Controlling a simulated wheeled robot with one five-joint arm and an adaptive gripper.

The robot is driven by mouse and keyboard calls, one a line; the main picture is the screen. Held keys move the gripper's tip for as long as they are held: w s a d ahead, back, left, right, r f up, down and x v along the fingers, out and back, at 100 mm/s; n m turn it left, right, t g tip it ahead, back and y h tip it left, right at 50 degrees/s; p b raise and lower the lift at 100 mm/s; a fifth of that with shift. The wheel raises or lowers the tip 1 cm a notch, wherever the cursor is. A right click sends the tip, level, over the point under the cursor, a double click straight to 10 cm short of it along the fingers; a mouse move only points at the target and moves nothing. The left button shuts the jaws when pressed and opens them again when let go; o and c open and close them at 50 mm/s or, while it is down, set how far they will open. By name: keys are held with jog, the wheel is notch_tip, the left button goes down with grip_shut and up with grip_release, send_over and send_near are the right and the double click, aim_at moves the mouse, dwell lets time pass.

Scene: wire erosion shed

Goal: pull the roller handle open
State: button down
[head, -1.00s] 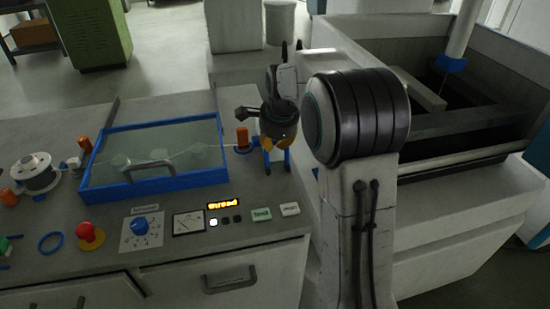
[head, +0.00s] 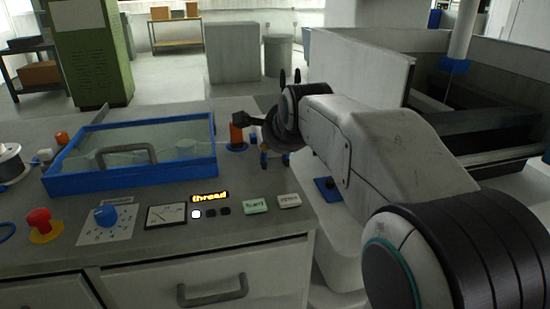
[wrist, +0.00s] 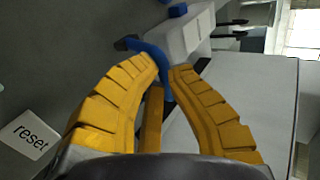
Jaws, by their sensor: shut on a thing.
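The roller handle appears in the wrist view as a blue curved lever (wrist: 148,52) with a dark end. It passes between the yellow fingers of my gripper (wrist: 163,68), which are shut on it near their tips. Behind it is a white block (wrist: 190,38) with a small label. In the head view my gripper (head: 275,158) is low at the right end of the console, right of an orange post (head: 237,134). The handle is mostly hidden there by my gripper and wrist.
A blue-framed clear cover (head: 130,185) lies left on the console. A red button (head: 40,221), a blue knob (head: 106,216) and a reset button (head: 288,201) are along the front. A blue pad (head: 328,190) lies beside my arm. An open tank (head: 490,130) stands at right.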

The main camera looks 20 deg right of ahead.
jog(key=shift+s+a+f+t+b, duration=0.1)
jog(key=shift+s+f+t+b, duration=0.3)
jog(key=shift+b, duration=0.55)
jog(key=shift+s+a+f+t+b, duration=0.15)
jog(key=shift+f+t+b, duration=0.25)
jog(key=shift+b, duration=0.5)
jog(key=shift+d+b, duration=0.1)
jog(key=shift+b, duration=0.2)
jog(key=shift+s+f+b, duration=0.15)
jog(key=shift+s+b, duration=0.15)
jog(key=shift+b, duration=0.4)
jog(key=c, duration=1.1)
grip_release()
jog(key=shift+w, duration=0.1)
jog(key=shift+r, duration=0.2)
jog(key=shift+s+r, duration=0.4)
jog(key=shift+s, duration=0.1)
jog(key=v, duration=1.1)
jog(key=shift+w+a, duration=0.1)
jog(key=shift+a, duration=0.2)
